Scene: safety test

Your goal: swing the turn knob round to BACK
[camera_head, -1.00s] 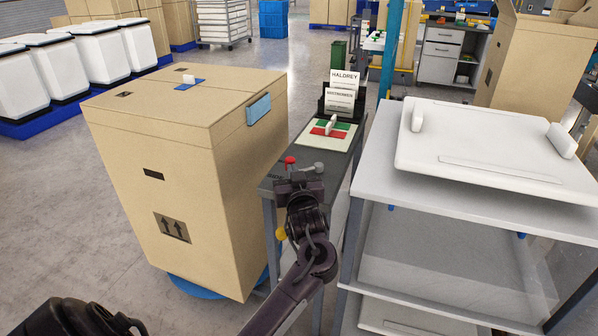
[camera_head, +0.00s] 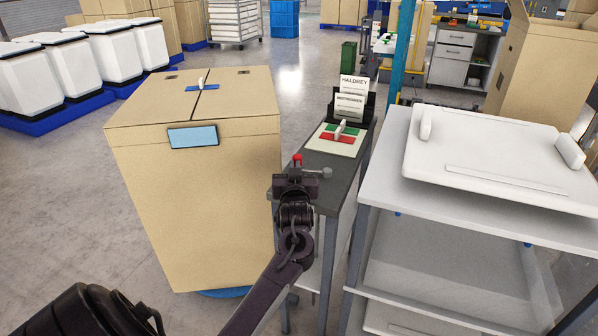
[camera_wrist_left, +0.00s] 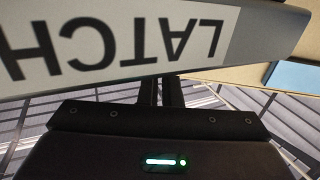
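My left gripper (camera_head: 296,188) is over the near end of a narrow dark table, close behind a red knob (camera_head: 298,160) and a grey round-ended piece (camera_head: 327,172). I cannot tell which part is the turn knob; no BACK mark can be read. In the left wrist view a tilted plate reading LATCH upside down (camera_wrist_left: 110,45) fills the top. The dark fingers (camera_wrist_left: 160,92) reach up to its lower edge, close together. Their tips are hidden behind it, so a grip cannot be seen. My right gripper is not in view.
A large cardboard box (camera_head: 205,215) stands on a blue round base (camera_head: 226,292) left of the table. A red and green panel (camera_head: 322,142) with a white lever lies farther back, before a HALDREY sign (camera_head: 354,86). A grey cart (camera_head: 384,180) stands close on the right.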

